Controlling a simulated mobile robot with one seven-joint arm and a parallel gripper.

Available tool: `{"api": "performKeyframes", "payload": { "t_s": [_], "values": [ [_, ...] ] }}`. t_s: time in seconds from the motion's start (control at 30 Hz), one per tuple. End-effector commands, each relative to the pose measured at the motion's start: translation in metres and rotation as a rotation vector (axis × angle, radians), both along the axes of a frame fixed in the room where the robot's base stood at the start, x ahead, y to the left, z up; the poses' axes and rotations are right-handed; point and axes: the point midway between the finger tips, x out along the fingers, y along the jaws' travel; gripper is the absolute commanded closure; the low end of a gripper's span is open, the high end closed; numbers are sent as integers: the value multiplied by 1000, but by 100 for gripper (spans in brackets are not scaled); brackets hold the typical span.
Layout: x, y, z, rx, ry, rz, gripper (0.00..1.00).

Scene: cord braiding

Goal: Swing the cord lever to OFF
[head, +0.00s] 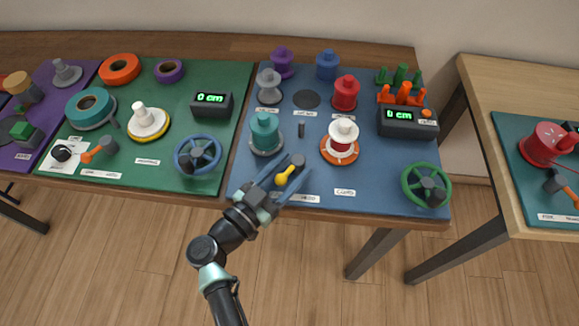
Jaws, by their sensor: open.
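A lever with a yellow arm (284,178) and a dark pivot stands near the front left of the blue mat (240,196). Its yellow arm points down and left from the pivot. My gripper (297,168) is open, reaching in from the front edge, with its blue fingers on either side of the yellow arm. I cannot tell if a finger touches it. A small white label (308,198) lies just right of the gripper; its print is too small to read surely. Another lever with an orange arm (100,151) is on the green mat.
Close behind the lever are a teal spool (265,132) and a white and red spool (341,138). A green handwheel (426,186) is at the right, and a blue handwheel (198,155) at the left. A black display (408,121) stands at the back right.

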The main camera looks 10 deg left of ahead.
Motion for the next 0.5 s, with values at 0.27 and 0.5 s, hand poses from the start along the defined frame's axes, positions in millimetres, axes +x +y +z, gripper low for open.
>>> {"api": "performKeyframes", "payload": {
  "t_s": [0.27,0.5],
  "values": [
    [-31,21,-1,4,4,3,40],
    [-76,50,-1,4,4,3,40]
  ]
}}
